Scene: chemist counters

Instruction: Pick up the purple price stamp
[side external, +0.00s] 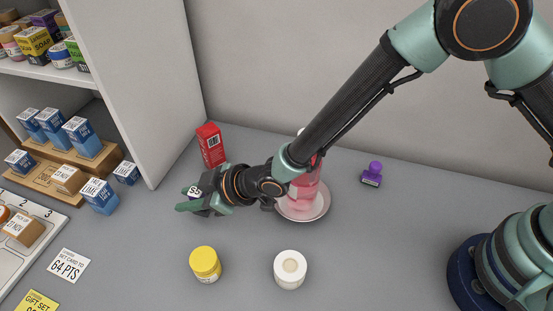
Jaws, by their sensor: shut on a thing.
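The purple price stamp (371,175) stands upright on the grey counter, right of the pink bottle and well away from my gripper. It has a rounded knob on top and a white label on its base. My gripper (193,202) is at the left, low over the counter in front of the red box. It is shut on a small dark labelled thing (194,190). Only the white label of that thing shows clearly; the fingers hide most of the rest, and I cannot tell whether it touches the counter.
A pink bottle (304,190) stands on a round dish (318,213), partly behind my arm. A red box (211,145) stands behind my gripper. A yellow-lidded jar (205,264) and a white jar (290,269) stand in front. Blue boxes (82,137) and shelves fill the left.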

